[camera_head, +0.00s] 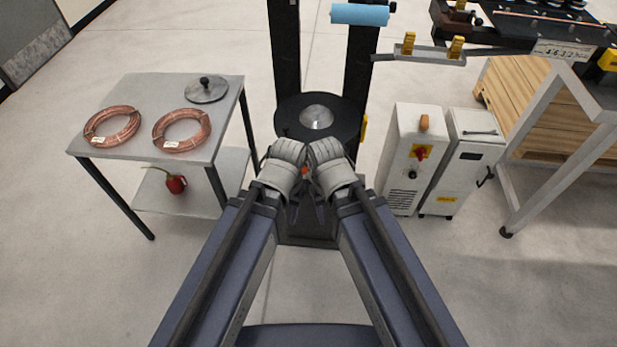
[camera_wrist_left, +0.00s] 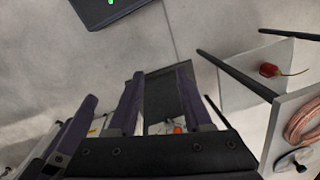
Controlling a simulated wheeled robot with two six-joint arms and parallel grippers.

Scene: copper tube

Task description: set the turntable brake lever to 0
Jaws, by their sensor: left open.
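The turntable (camera_head: 290,113) is a black disc with a silver domed hub, just beyond my two wrists in the head view. Its near edge is partly hidden by them. A small orange-red part (camera_head: 305,170) shows between my wrists; I cannot tell whether it is the brake lever. An orange-red spot (camera_wrist_left: 178,129) also shows in the left wrist view. My left gripper (camera_wrist_left: 160,72) is open, its purple fingers apart with nothing seen held. In the head view both grippers are mostly hidden below the wrists; a purple tip of the right gripper (camera_head: 320,213) shows, its jaws unclear.
White machine boxes (camera_head: 408,170) and a workbench frame (camera_head: 550,150) stand at right.

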